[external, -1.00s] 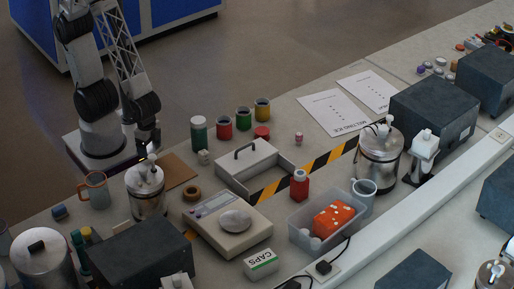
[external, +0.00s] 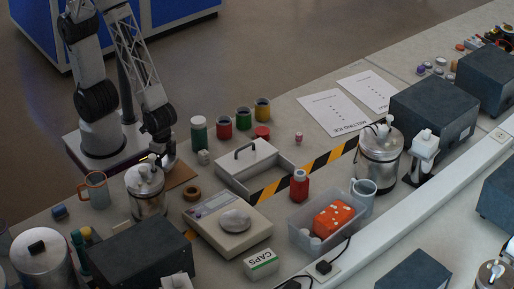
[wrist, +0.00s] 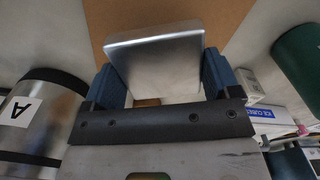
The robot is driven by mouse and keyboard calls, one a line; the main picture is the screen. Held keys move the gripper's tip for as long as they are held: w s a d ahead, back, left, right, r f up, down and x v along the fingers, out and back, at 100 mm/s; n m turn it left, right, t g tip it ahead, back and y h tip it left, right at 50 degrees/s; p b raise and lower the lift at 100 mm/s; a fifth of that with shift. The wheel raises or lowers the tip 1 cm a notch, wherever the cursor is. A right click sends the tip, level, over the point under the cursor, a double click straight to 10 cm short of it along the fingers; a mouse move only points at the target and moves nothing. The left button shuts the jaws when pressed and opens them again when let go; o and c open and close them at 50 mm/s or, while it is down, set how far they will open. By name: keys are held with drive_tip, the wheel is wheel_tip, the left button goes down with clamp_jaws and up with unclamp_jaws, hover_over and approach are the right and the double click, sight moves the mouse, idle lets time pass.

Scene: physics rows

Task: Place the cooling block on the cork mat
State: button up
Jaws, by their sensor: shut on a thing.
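My gripper (wrist: 160,84) is shut on the cooling block (wrist: 155,58), a shiny silver metal block held between two blue finger pads in the wrist view. The brown cork mat (wrist: 112,14) lies behind and beneath the block in that view. In the external view my gripper (external: 163,160) is at the cork mat (external: 184,172), next to the steel dewar. The block cannot be made out there. I cannot tell whether the block touches the mat.
A steel dewar (external: 147,197) stands just left of the mat, close to my gripper; it also shows in the wrist view (wrist: 40,115). A green-grey jar (external: 198,134) and small white-capped vial (external: 204,157) stand to the right.

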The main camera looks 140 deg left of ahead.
sight(164, 159)
drive_tip(key=shift+f, duration=1.75)
drive_tip(key=shift+f, duration=0.1)
drive_tip(key=o, duration=1)
wheel_tip(164, 159, up, 12)
drive_tip(key=shift+r, duration=0.1)
